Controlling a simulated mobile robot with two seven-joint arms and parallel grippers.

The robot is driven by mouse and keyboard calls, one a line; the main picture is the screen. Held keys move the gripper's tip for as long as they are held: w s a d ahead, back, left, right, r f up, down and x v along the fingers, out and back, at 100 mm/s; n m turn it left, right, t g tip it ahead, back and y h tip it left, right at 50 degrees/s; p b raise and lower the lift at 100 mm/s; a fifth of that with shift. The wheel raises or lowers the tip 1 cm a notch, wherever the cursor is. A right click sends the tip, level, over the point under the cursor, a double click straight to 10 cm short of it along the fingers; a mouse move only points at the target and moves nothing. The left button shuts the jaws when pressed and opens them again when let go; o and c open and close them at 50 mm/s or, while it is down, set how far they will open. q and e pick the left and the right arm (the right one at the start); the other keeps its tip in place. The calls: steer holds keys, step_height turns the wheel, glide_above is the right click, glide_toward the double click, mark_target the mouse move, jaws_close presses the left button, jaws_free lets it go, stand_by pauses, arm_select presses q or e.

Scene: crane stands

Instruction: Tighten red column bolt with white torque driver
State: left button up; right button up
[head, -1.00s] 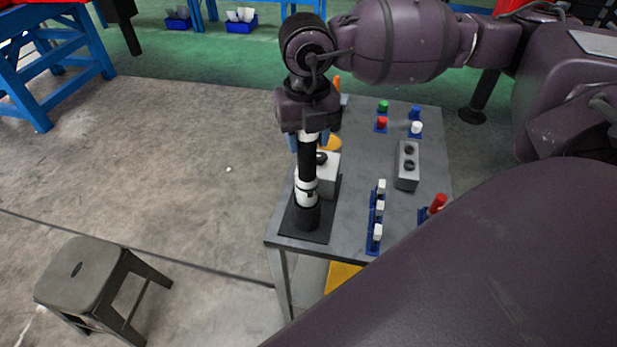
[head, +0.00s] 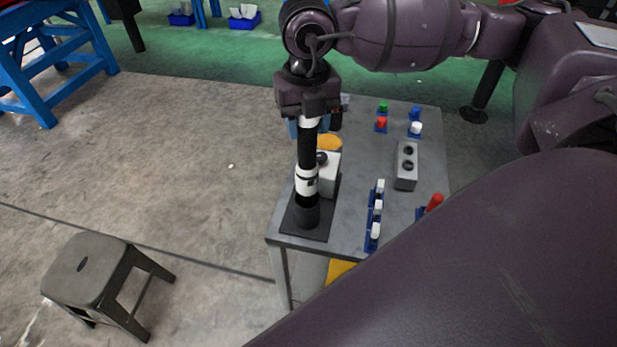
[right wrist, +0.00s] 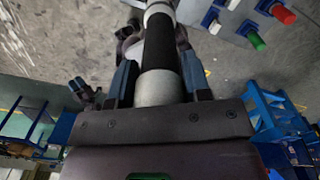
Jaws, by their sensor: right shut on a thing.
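My right gripper (head: 308,108) is shut on the upper part of the white torque driver (head: 307,180), which has black sections and stands upright. In the right wrist view the gripper (right wrist: 158,72) has a finger on each side of the driver (right wrist: 160,40). The driver's lower end is at a black round holder (head: 307,215) on a black base; whether its tip is still inside, I cannot tell. A red bolt (head: 381,123) sits at the table's back, beside green, blue and white ones; it also shows in the right wrist view (right wrist: 284,15).
The grey table (head: 345,225) carries a white box (head: 330,178) close behind the driver, a grey block with two holes (head: 406,165), a row of white-topped blue pieces (head: 377,207) and a red-topped piece (head: 435,202). A stool (head: 95,275) stands front left.

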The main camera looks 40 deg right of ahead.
steer(key=shift+r+p, duration=1.15)
steer(key=shift+r, duration=1.2)
